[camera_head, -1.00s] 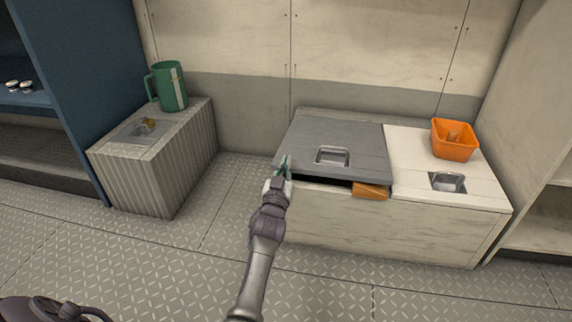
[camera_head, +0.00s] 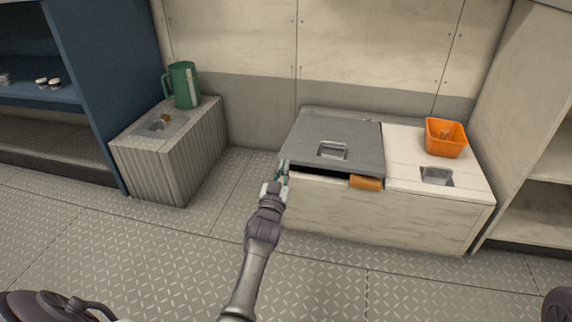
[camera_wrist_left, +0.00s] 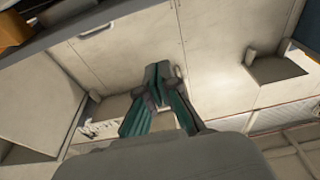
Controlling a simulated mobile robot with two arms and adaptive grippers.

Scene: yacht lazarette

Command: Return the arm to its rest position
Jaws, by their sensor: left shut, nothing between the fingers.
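My left arm reaches up from the bottom of the head view. Its gripper (camera_head: 281,174) is beside the left front corner of the grey locker lid (camera_head: 356,135); I cannot tell whether it touches it. In the left wrist view the fingers (camera_wrist_left: 157,75) are shut together with nothing between them. The lid sits slightly raised over a dark gap at its front edge. An orange-brown thing (camera_head: 366,183) sticks out of that gap. My right gripper is not in view.
The white locker top (camera_head: 405,165) bears an orange bin (camera_head: 446,137). A ribbed grey box (camera_head: 160,172) at left bears a green jug (camera_head: 184,84). A blue shelf (camera_head: 105,80) stands far left. Bare floor (camera_head: 180,245) lies in front of the box and locker.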

